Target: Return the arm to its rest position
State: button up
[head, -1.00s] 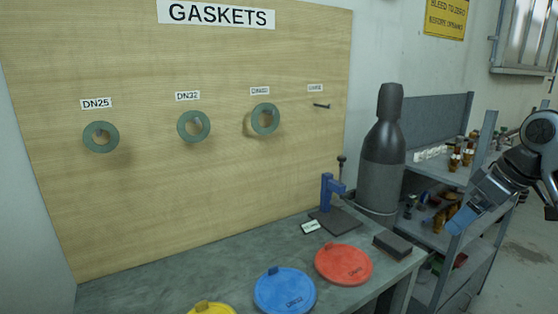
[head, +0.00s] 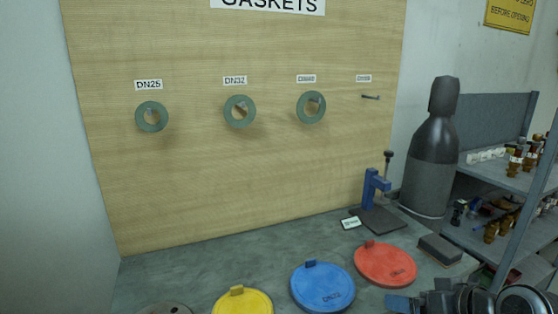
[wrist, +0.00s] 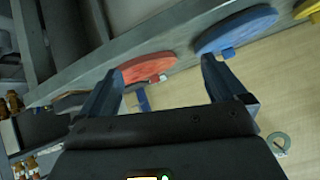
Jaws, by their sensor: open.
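My gripper (wrist: 157,83) is open in the wrist view, with its two fingers apart and nothing between them. In the head view, part of my gripper and arm shows at the bottom right edge, in front of the bench. A red disc (head: 385,264) lies on the bench near there, and it also shows beyond the fingers in the wrist view (wrist: 147,67). A blue disc (head: 322,286) lies to its left, and it shows past the right finger in the wrist view (wrist: 236,30).
A grey bench (head: 215,265) carries a yellow disc (head: 242,302), a blue press (head: 372,186) and a dark block (head: 440,249). Green gaskets hang on a wooden board (head: 270,170). A dark cylinder (head: 430,160) and a shelf unit (head: 505,180) stand at the right.

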jog(key=s+a+f+m+t+h+b, duration=0.1)
jog(key=s+a+f+m+b, duration=0.1)
jog(key=s+a+f, duration=0.6)
jog(key=s+a+f+m+t+h+b, duration=0.15)
jog(key=s+f, duration=0.25)
jog(key=s, duration=0.8)
jog(key=s+d+r+n+t+b, duration=0.1)
jog(key=s+r, duration=0.3)
jog(key=s, duration=0.7)
jog(key=s+d+r+n+t+h+b, duration=0.1)
jog(key=s+r, duration=0.4)
jog(key=s, duration=0.6)
jog(key=shift+s+t+b, duration=0.25)
jog(key=shift+t+b, duration=0.2)
jog(key=shift+b, duration=0.1)
jog(key=shift+d+f+n, duration=0.1)
jog(key=shift+n, duration=0.15)
